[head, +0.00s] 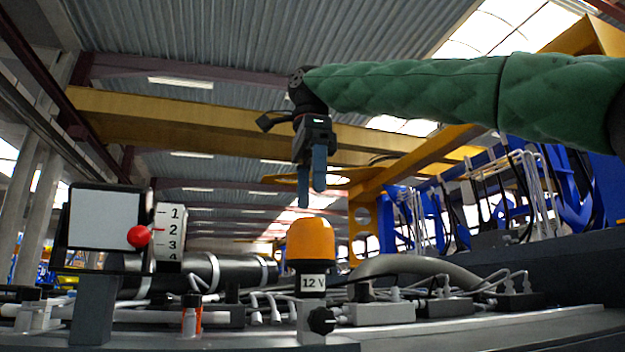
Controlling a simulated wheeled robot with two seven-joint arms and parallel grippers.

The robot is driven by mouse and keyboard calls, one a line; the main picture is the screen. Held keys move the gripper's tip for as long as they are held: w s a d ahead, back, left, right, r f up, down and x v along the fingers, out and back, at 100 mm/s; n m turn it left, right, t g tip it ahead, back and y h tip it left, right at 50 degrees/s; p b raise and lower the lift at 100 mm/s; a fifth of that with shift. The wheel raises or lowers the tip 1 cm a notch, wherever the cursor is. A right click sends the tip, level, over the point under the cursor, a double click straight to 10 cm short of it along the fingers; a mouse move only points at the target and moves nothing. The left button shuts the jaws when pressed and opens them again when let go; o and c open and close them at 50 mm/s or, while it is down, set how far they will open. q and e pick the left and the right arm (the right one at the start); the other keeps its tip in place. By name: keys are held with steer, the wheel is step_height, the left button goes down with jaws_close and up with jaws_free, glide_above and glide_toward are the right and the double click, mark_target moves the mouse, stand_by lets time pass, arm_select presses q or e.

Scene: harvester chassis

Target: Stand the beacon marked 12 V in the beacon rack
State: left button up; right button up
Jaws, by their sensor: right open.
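The beacon marked 12 V (309,246) has an orange dome over a dark base with a white label. It stands upright on a grey mount with a black knob (321,320), in the middle of the head view. My right gripper (311,194) hangs pointing down above the dome, with its two blue fingers apart and empty. A gap shows between the fingertips and the dome. My right arm comes in from the right in a green quilted sleeve. My left gripper is not in view. I cannot make out a beacon rack for certain.
A dial with numbers (169,232) and a red ball lever (138,237) stands at the left beside a grey panel (104,220). Hoses, cables and connectors crowd the deck around the beacon. A black cylinder (222,272) lies behind.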

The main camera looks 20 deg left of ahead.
mark_target(310, 221)
steer(key=shift+f, duration=0.6)
steer(key=shift+w+a+f+p, duration=0.1)
steer(key=shift+w+f+p, duration=0.1)
steer(key=shift+f, duration=0.35)
steer(key=shift+w+f+p, duration=0.2)
steer(key=shift+f, duration=0.35)
steer(key=shift+s+f+p, duration=0.15)
steer(key=shift+s+f, duration=0.05)
steer(key=shift+f, duration=0.35)
steer(key=shift+s+f+p, duration=0.15)
steer(key=shift+f, duration=0.5)
steer(key=shift+w+f, duration=0.2)
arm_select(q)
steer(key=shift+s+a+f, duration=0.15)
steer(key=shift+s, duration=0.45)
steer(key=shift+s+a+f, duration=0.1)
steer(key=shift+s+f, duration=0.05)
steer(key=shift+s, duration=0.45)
arm_select(e)
steer(key=shift+c, duration=0.5)
